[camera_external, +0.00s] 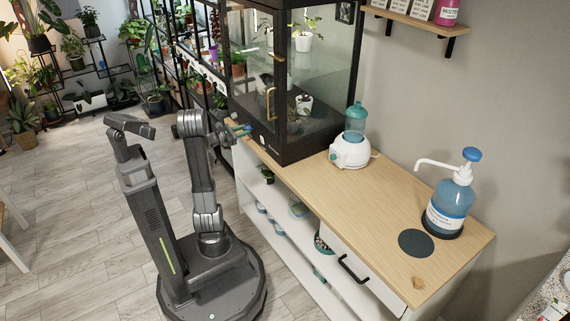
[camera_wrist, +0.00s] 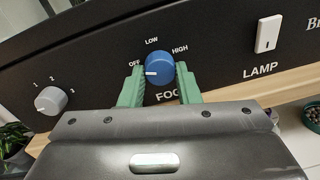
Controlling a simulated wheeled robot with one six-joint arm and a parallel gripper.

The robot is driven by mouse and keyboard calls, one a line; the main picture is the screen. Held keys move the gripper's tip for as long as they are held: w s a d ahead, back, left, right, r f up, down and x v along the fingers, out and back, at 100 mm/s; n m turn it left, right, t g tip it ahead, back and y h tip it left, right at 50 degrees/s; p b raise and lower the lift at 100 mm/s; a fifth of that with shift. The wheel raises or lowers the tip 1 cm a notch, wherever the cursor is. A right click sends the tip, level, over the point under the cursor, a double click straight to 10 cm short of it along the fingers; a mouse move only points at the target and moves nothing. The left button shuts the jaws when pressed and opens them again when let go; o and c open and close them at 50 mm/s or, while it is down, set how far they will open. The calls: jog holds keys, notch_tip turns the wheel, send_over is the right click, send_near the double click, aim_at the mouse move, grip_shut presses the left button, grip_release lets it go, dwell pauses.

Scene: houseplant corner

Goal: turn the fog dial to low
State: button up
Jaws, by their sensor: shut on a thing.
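The fog dial (camera_wrist: 160,66) is a round blue knob on the black front panel (camera_wrist: 225,60) of the glass cabinet, in the wrist view. Its white mark points left, towards OFF; LOW is printed above it and HIGH at its upper right. The green fingers of my gripper (camera_wrist: 159,77) stand on either side of the dial and are shut on it. In the external view my gripper (camera_external: 241,131) reaches to the lower front of the glass cabinet (camera_external: 322,90). The dial cannot be made out there.
A grey numbered knob (camera_wrist: 51,100) is left of the dial, and a white lamp switch (camera_wrist: 268,32) is right. A white humidifier (camera_external: 350,151) and a blue pump bottle (camera_external: 450,200) stand on the wooden top (camera_external: 375,193). Open floor lies left of my base.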

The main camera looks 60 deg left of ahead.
jog(key=shift+f+m+b, duration=0.1)
jog(key=shift+m+b, duration=0.2)
jog(key=shift+b, duration=0.1)
jog(key=m+b, duration=0.5)
jog(key=m, duration=0.4)
jog(key=shift+b, duration=0.3)
jog(key=shift+r+m+g+y, duration=0.2)
jog(key=shift+m+g+y, duration=0.1)
jog(key=shift+m, duration=1.5)
jog(key=o, duration=1)
jog(key=shift+c, duration=0.2)
